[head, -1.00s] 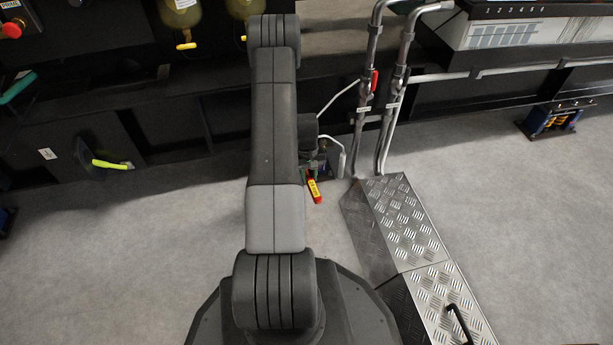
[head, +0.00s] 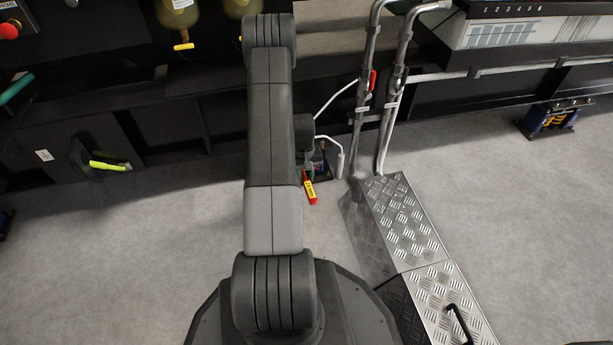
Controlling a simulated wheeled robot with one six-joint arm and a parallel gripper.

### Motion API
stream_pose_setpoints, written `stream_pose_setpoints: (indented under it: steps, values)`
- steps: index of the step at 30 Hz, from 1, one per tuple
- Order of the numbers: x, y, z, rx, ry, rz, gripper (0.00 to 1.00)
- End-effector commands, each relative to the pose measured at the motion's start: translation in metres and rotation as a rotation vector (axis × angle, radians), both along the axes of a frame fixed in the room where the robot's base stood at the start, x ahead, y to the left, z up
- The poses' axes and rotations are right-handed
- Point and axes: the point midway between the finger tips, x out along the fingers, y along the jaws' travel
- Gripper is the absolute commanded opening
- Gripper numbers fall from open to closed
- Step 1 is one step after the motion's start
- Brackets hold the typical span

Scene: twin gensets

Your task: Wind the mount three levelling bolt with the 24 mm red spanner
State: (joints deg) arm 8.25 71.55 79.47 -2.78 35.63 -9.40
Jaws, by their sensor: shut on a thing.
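The red spanner (head: 310,190), with a yellow label on its handle, sticks out low to the right of my arm, just above the floor. Its far end is hidden. My wrist (head: 304,130) shows beside the arm, and my gripper below it is mostly hidden by the arm. It is shut on the spanner. A levelling mount (head: 321,165) shows partly behind the spanner, at the foot of the dark frame. Its bolt is hidden, so I cannot tell how the spanner sits on it.
A chequer-plate step (head: 405,225) with grey handrail pipes (head: 372,90) stands close to the right. Another blue mount with orange springs (head: 552,118) sits far right. A yellow-green handle (head: 109,166) sticks out at left. Grey floor is clear at left and right.

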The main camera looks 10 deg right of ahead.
Motion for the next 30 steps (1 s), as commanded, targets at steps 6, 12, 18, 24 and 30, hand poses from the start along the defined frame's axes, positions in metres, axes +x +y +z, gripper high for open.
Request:
stream_pose_setpoints:
  steps: [6,12,18,24,30]
  values:
    - [0.0,0.0,0.001,0.0,-0.001,-0.001,0.0]
    - [0.0,0.0,0.002,0.0,0.0,-0.001,0.0]
    - [0.0,0.0,0.009,0.0,0.002,0.0,0.0]
    - [0.001,0.0,0.017,0.0,0.006,0.0,0.0]
    - [0.001,0.0,0.024,-0.001,0.008,0.001,0.0]
